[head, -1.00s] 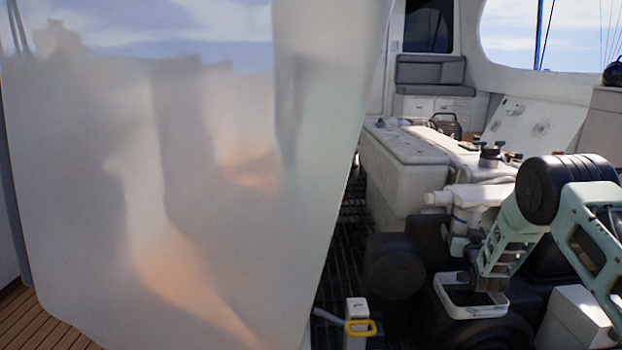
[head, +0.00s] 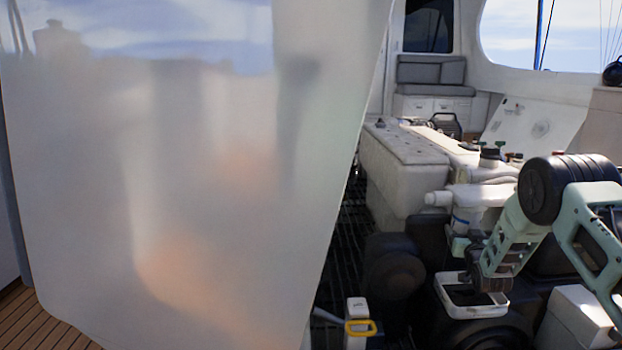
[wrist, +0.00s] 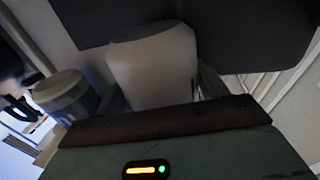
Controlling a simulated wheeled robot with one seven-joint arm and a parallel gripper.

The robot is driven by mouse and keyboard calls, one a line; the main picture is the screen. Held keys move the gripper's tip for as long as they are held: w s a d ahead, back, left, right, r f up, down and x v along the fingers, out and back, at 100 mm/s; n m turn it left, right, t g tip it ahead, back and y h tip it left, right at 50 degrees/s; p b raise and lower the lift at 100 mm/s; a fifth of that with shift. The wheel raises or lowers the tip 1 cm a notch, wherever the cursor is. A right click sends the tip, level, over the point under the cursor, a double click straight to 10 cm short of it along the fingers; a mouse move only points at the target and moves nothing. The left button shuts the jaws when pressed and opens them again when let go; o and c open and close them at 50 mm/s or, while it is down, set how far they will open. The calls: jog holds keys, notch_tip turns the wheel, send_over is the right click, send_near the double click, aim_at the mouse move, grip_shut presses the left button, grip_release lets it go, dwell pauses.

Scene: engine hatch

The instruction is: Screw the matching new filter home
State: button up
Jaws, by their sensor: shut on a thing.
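My gripper (wrist: 155,95) is shut on a white cylindrical filter (wrist: 154,62), which stands between the fingers in the wrist view. Its far end reaches a dark surface above it in the picture; I cannot tell whether they touch or whether any thread is engaged. A second pale cylinder with a blue band (wrist: 66,97) is left of it in the wrist view, outside the jaws. The blue-banded cylinder also shows in the head view (head: 466,218). There, my gripper (head: 487,278) is low at the engine's side, and the held filter cannot be made out.
A white-rimmed tray (head: 478,311) is close below my gripper. A white box (head: 580,320) stands at the lower right. A white caddy with a yellow handle (head: 358,325) is left of the tray. A large pale panel (head: 180,180) blocks the left side of the head view.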

jog(key=shift+n+y, duration=0.5)
jog(key=shift+y, duration=0.3)
jog(key=shift+d, duration=0.1)
jog(key=shift+d+n+y, duration=0.1)
jog(key=shift+n+y, duration=0.6)
jog(key=shift+y, duration=0.4)
jog(key=shift+n+y, duration=0.7)
jog(key=shift+y, duration=0.4)
jog(key=shift+n+g+y, duration=0.3)
jog(key=shift+n+y, duration=0.5)
jog(key=shift+y, duration=0.4)
jog(key=shift+n+g+y, duration=0.3)
jog(key=shift+n+y, duration=0.3)
jog(key=shift+y, duration=0.3)
